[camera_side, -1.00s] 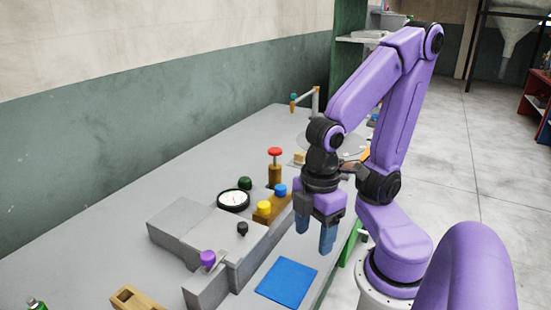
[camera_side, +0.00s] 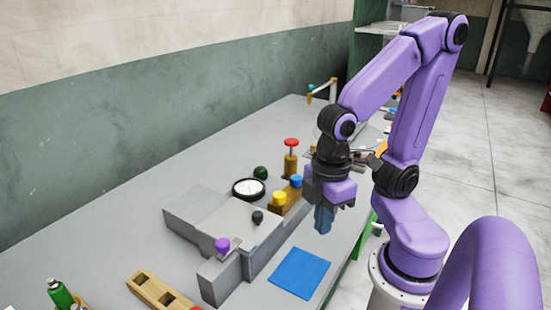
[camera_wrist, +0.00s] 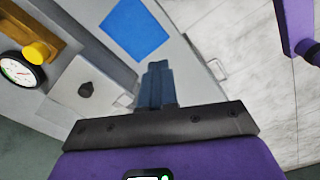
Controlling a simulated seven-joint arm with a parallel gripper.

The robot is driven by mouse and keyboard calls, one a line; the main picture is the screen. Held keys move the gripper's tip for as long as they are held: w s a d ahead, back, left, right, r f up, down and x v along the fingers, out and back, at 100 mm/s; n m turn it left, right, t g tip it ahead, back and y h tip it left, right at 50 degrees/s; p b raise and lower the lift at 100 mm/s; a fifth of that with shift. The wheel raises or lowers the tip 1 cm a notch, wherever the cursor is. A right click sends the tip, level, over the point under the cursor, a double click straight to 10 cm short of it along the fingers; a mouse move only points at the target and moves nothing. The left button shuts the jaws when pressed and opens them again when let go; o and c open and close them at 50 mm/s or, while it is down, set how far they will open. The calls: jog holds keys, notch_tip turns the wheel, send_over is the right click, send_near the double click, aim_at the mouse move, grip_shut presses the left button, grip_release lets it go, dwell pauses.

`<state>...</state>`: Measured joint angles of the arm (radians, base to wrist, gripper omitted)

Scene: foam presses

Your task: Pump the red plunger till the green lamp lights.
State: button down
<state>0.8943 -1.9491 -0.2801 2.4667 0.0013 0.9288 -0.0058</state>
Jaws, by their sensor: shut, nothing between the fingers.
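The red plunger (camera_side: 291,143) stands upright on a brown post towards the back of the bench in the side view, with its red cap raised above the post on a thin rod. A dark green dome (camera_side: 260,173), which looks like the lamp, sits beside the gauge and looks unlit. My gripper (camera_side: 323,222) is shut and empty, pointing down to the right of the plunger and apart from it. Its blue fingers also show together in the wrist view (camera_wrist: 157,84). The plunger is not in the wrist view.
A round gauge (camera_side: 249,188), yellow knob (camera_side: 279,198), blue knob (camera_side: 296,181), black knob (camera_side: 258,217) and purple knob (camera_side: 222,245) stand left of my gripper. A flat blue square (camera_side: 300,273) lies in front. A wooden block (camera_side: 158,290) is at front left.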

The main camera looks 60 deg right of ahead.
jog(key=w+d+r+m, duration=0.2)
jog(key=w+d+m, duration=0.25)
jog(key=w, duration=0.75)
jog(key=w+d+r+m, duration=0.3)
jog(key=w+d+m, duration=0.15)
jog(key=w, duration=0.75)
jog(key=m+g, duration=0.1)
jog(key=m, duration=0.6)
send_near(290, 140)
jog(key=shift+w+d+r, duration=0.15)
jog(key=shift+r, duration=0.15)
jog(key=shift+f, duration=0.15)
jog(key=shift+s+f, duration=0.15)
jog(key=shift+f, duration=1.45)
jog(key=shift+s+f, duration=0.15)
jog(key=shift+f, duration=1.6)
